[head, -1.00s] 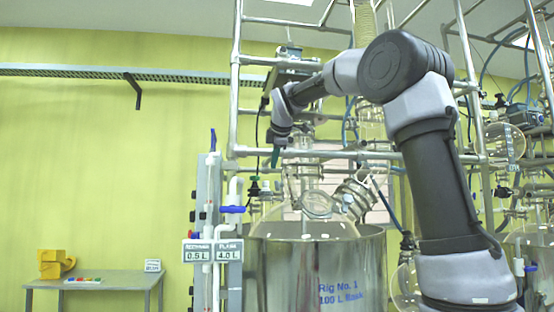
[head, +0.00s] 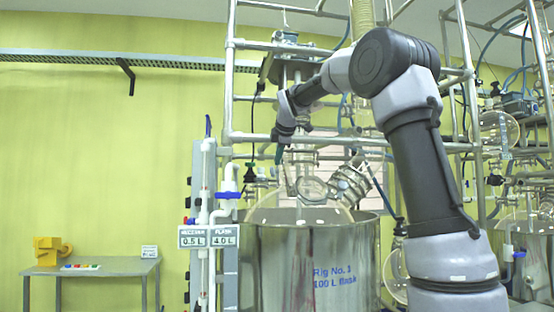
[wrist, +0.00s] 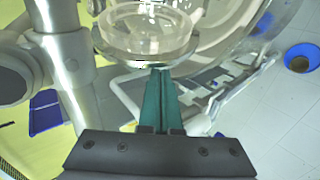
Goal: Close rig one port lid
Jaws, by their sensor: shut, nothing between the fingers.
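Rig one is a large glass flask (head: 290,214) in a shiny metal vessel (head: 345,250) marked "Rig No. 1 100 L flask". A round clear glass disc (head: 312,189), which looks like the port lid, stands tilted at the flask's top. In the wrist view a round glass piece (wrist: 150,32) lies just beyond my fingertips; I cannot tell whether it is the lid or the port, or whether they touch it. My gripper (head: 279,154), with green fingers, is shut and empty, above and left of the disc. Its fingers also show in the wrist view (wrist: 161,75).
A clamped side port (head: 348,183) sits right of the disc. Metal frame tubes (head: 230,90) surround the rig. Volume signs (head: 207,237) and a blue-handled valve (head: 227,195) stand at its left. A small table (head: 92,267) holds a yellow object (head: 48,251). A blue bin (wrist: 301,58) is on the floor.

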